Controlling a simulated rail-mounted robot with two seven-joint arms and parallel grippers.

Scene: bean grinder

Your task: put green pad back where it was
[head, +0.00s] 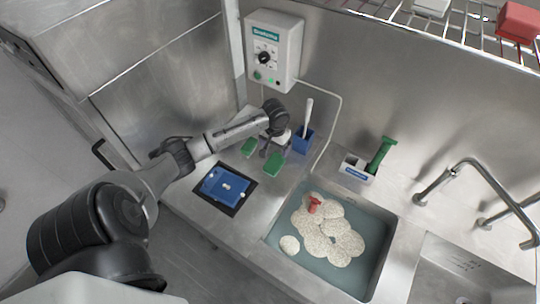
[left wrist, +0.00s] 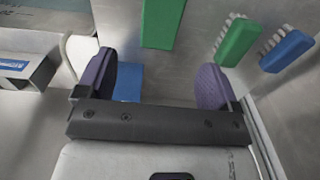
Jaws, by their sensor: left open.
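My left gripper (head: 273,146) is over the counter, left of the sink, and open. In the left wrist view its two dark fingers stand wide apart with nothing gripped between them (left wrist: 155,85). A flat green pad (head: 275,163) lies by the gripper in the head view, and another green piece (head: 249,147) lies to its left. In the left wrist view a green slab (left wrist: 163,22) shows beyond the fingers, apart from them. I cannot tell which of the two green pieces it is. The right gripper is not in view.
A blue caddy (head: 303,142) with a white handle stands to the gripper's right. A white holder (head: 357,168) with a green-handled tool is farther right. The sink (head: 280,247) holds water and pale clumps. A blue tray (head: 225,186) lies left. The left wrist view shows green (left wrist: 237,42) and blue (left wrist: 288,50) brushes.

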